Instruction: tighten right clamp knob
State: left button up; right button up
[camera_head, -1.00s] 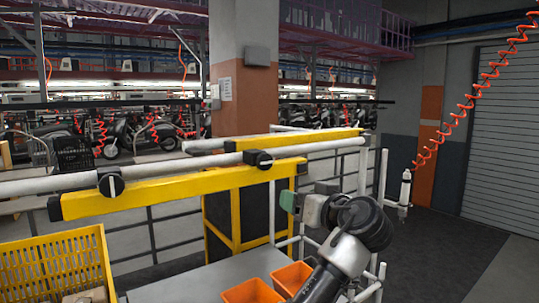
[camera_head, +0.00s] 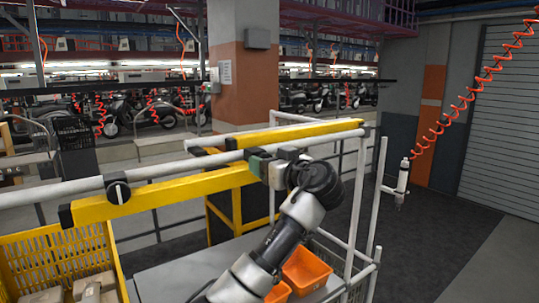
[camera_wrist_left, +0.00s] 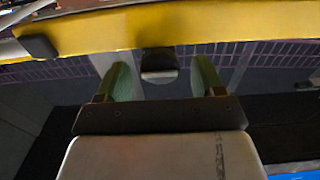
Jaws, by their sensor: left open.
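The right clamp knob shows in the left wrist view (camera_wrist_left: 158,75) as a dark rounded knob with a grey face, below a yellow beam (camera_wrist_left: 250,28). The green fingers of my left gripper (camera_wrist_left: 162,78) stand open on either side of it, with gaps visible. In the head view my left gripper (camera_head: 260,165) is up at the yellow beam (camera_head: 160,197) and white pipe (camera_head: 60,192), and it hides the right knob. The left clamp knob (camera_head: 117,192) is in plain view on the pipe. My right gripper is not in view.
A yellow crate (camera_head: 112,255) with boxes stands at lower left. Orange bins (camera_head: 306,268) sit on the grey surface (camera_head: 165,280) under my arm. A white upright post (camera_head: 357,205) stands right of my arm. A tool (camera_head: 402,180) hangs on an orange coiled hose farther right.

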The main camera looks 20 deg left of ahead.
pick_arm(q)
jog(key=shift+w+f, duration=0.1)
jog(key=c, duration=0.9)
